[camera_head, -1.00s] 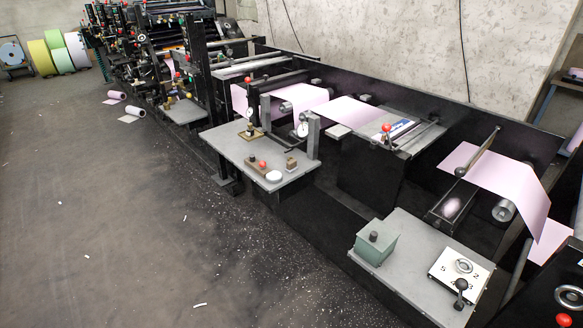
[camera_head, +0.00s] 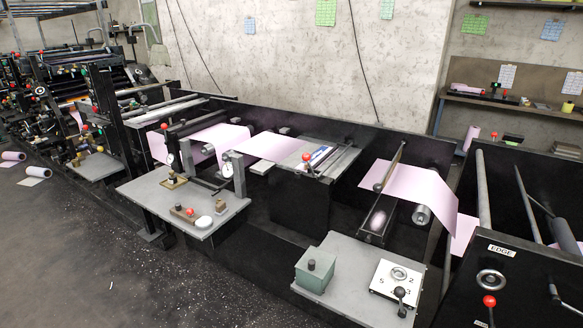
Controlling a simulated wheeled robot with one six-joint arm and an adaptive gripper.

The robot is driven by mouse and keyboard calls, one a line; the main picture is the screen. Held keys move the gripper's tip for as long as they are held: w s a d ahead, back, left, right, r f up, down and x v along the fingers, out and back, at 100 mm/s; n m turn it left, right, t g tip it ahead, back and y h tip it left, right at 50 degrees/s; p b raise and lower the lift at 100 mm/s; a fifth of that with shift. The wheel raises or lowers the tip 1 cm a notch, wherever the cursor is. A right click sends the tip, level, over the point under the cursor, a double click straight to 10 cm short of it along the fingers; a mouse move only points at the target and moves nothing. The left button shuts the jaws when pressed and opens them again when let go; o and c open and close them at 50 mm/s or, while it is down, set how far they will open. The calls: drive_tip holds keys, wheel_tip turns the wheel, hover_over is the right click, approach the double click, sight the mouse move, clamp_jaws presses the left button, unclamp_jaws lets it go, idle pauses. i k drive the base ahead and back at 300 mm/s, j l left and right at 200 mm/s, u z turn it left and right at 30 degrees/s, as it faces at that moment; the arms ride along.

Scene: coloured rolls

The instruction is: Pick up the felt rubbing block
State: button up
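A grey side table (camera_head: 150,196) of the machine stands left of centre, with several small things on it. A small brown block (camera_head: 220,206) with a lighter top stands near its right front corner. A longer brown piece with a red knob (camera_head: 188,211) lies to the left of it. Either could be the felt rubbing block; at this size I cannot tell which. A round white disc (camera_head: 203,222) lies at the table's front edge, and a dial gauge on a brass-coloured base (camera_head: 173,182) stands behind. My gripper is not in view.
The long black machine with its pink paper web (camera_head: 420,188) fills the middle and right. A second grey shelf (camera_head: 345,272) holds a green box (camera_head: 315,270) and a white dial plate (camera_head: 397,278). Dark floor (camera_head: 75,260) lies open at the front left.

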sight(221, 209)
drive_tip(key=i+j, duration=1.15)
drive_tip(key=i, duration=0.3)
drive_tip(key=i+j, duration=0.6)
drive_tip(key=i, duration=0.1)
